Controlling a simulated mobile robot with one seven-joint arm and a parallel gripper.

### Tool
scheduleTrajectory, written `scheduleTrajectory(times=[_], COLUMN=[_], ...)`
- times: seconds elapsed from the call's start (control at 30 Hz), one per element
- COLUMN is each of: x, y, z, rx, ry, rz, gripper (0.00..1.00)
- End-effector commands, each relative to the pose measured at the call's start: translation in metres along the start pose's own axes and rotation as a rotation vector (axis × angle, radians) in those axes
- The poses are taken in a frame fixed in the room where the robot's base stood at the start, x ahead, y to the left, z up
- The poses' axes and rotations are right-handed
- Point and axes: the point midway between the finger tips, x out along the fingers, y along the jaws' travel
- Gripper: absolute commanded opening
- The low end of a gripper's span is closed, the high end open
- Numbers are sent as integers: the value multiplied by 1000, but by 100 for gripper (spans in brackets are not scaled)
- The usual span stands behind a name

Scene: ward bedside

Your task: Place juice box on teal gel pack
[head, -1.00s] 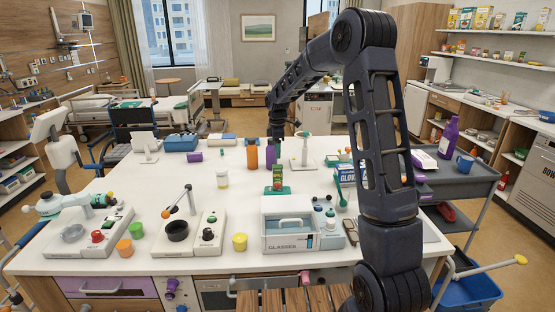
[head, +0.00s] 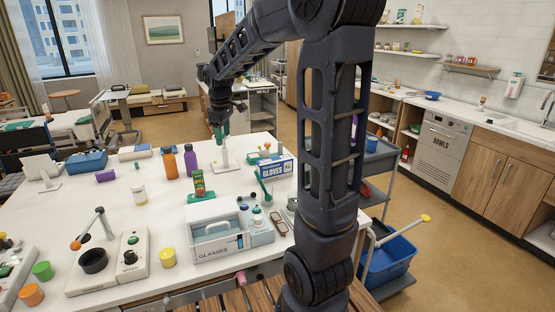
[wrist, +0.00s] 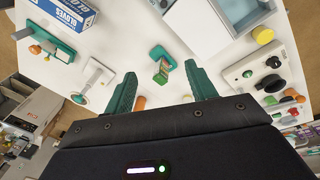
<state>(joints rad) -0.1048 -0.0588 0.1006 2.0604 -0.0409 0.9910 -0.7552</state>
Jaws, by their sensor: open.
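The juice box (head: 199,183) is a small upright carton, red and green, near the middle of the white table. It appears to stand on the teal gel pack (head: 192,199), a flat teal pad showing around its base. In the wrist view the juice box (wrist: 164,73) and the gel pack (wrist: 158,52) are seen from above, in the gap beyond my fingertips. My gripper (wrist: 161,84) is open and empty, its two teal fingers apart. In the head view my gripper (head: 218,131) is above the far part of the table, behind and apart from the juice box.
A white stand (head: 225,158) is below my gripper. Orange (head: 170,165) and purple (head: 190,160) bottles stand behind the juice box. A gloves box (head: 275,170) is to the right. Bare tabletop lies left of the juice box.

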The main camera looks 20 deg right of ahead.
Motion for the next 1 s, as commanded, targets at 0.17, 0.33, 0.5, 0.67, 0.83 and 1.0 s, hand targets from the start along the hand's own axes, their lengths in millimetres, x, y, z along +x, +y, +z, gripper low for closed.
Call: scheduleTrajectory(times=[0.17,0.33,0.5,0.67,0.83,1.0], x=[-27,-43,-52,-54,-51,-45], y=[-25,-52,-82,-110,-139,-158], z=[49,93,134,171,204,223], rx=[179,352,525,686,841,942], ry=[30,63,103,145,190,220], rz=[40,68,90,105,114,115], gripper=[56,56,56,56,56,56])
